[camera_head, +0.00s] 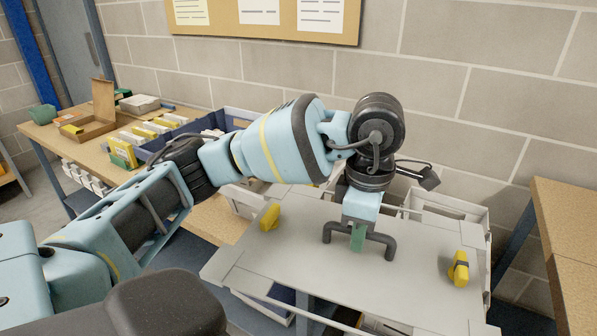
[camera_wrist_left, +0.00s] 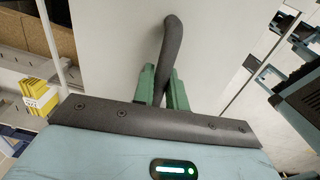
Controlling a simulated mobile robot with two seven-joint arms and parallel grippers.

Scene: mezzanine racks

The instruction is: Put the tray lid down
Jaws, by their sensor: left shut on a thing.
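The tray lid (camera_head: 300,232) is a flat light grey panel with a dark bent handle (camera_head: 388,246) on top and a yellow latch near each side, the left one (camera_head: 270,217) and the right one (camera_head: 459,268). My left gripper (camera_head: 358,238), with green fingers, is shut on the handle from above. In the left wrist view the fingers (camera_wrist_left: 163,90) close around the handle (camera_wrist_left: 172,42), with the pale lid (camera_wrist_left: 110,50) behind it. The lid looks about level. I cannot tell whether it touches anything underneath. My right gripper is out of view.
A wooden bench (camera_head: 210,222) at the left holds a blue crate (camera_head: 240,117), an open cardboard box (camera_head: 98,115) and yellow-and-white packs (camera_head: 121,153). White bins (camera_head: 470,212) show behind the lid. A wooden surface (camera_head: 565,225) stands at the right. A block wall (camera_head: 460,70) closes the back.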

